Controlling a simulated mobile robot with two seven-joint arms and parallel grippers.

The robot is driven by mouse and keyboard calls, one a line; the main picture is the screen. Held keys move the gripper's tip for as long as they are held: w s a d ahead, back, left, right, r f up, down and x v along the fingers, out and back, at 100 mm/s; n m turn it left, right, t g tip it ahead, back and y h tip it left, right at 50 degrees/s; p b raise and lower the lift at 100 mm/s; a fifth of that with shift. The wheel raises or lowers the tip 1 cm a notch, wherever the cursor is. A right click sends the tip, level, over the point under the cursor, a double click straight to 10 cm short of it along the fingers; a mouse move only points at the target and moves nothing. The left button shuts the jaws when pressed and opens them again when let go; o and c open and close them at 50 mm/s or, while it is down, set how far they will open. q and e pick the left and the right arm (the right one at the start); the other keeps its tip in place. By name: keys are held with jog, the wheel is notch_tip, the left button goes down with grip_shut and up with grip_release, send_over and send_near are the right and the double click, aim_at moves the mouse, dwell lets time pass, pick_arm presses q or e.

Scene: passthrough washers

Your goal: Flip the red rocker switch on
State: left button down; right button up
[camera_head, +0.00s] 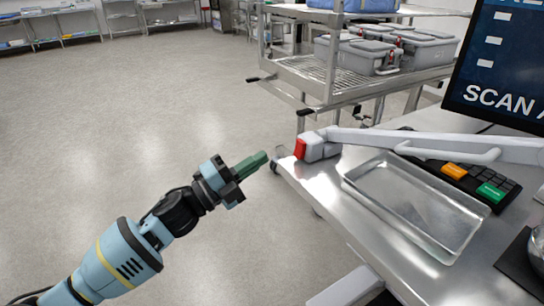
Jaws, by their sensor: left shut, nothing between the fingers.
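A small red part (299,149), which looks like the red rocker switch, is on the left face of a light grey box (318,147) at the far left corner of the steel table. Whether it is on or off cannot be told. My left gripper (251,165) comes in from the lower left. Its green fingers are shut with nothing between them. They point up and right towards the red part, with a visible gap between. My right gripper is not in view.
The steel table (327,189) holds a clear tray (414,210), a dark keypad (480,181) and a screen (508,65). A pale bar with a handle (450,153) runs above the tray. A cart (315,82) with grey cases stands behind. Floor at left is clear.

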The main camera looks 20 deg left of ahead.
pick_arm(q)
jog(key=s+a, duration=0.3)
jog(key=s, duration=0.1)
jog(key=shift+s+a+f, duration=0.15)
jog(key=shift+a, duration=0.2)
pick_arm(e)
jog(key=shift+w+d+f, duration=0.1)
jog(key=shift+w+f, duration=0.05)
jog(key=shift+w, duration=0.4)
